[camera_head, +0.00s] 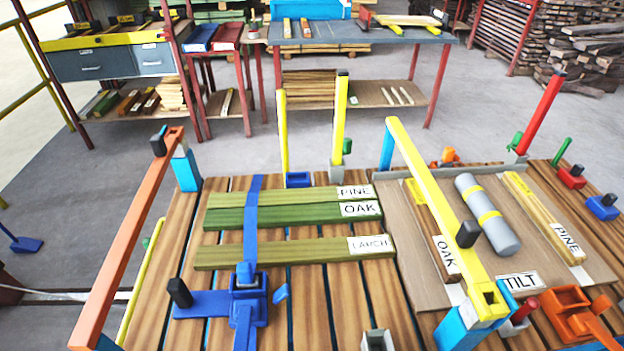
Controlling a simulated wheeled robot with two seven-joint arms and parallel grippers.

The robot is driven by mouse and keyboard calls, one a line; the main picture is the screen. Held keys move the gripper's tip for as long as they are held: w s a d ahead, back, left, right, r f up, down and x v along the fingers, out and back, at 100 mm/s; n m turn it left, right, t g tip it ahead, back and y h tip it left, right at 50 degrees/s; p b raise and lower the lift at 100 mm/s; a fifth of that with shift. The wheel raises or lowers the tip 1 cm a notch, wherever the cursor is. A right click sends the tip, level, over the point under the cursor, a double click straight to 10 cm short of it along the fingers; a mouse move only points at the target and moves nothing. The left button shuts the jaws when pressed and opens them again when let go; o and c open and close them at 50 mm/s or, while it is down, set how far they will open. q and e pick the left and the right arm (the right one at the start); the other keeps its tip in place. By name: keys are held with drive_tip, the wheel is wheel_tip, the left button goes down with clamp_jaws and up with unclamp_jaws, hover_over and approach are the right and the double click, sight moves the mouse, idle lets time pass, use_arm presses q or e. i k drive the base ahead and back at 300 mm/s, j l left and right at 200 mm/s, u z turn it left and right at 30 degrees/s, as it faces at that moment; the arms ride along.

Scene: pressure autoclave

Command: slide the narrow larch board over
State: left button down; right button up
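The larch board (310,252) is a narrow greenish-brown board with a white LARCH label at its right end. It lies crosswise on the slatted deck (345,300), nearest to me of three boards. Beyond it, across a gap, lie a greener OAK board (300,215) and a PINE board (310,195), side by side. Neither of my grippers shows in this view.
An orange bar (128,240) bounds the deck on the left. A yellow bar (440,200) slants across its right part. Beyond that, a brown panel (440,290) carries another OAK board (432,225), a grey cylinder (487,215), another PINE board (545,220) and a TILT label (518,281).

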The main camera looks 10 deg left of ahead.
sight(372, 247)
drive_tip(key=k+j+z, duration=0.15)
drive_tip(key=k+z, duration=0.15)
drive_tip(key=k, duration=0.2)
drive_tip(key=k+z, duration=0.25)
drive_tip(key=k, duration=0.2)
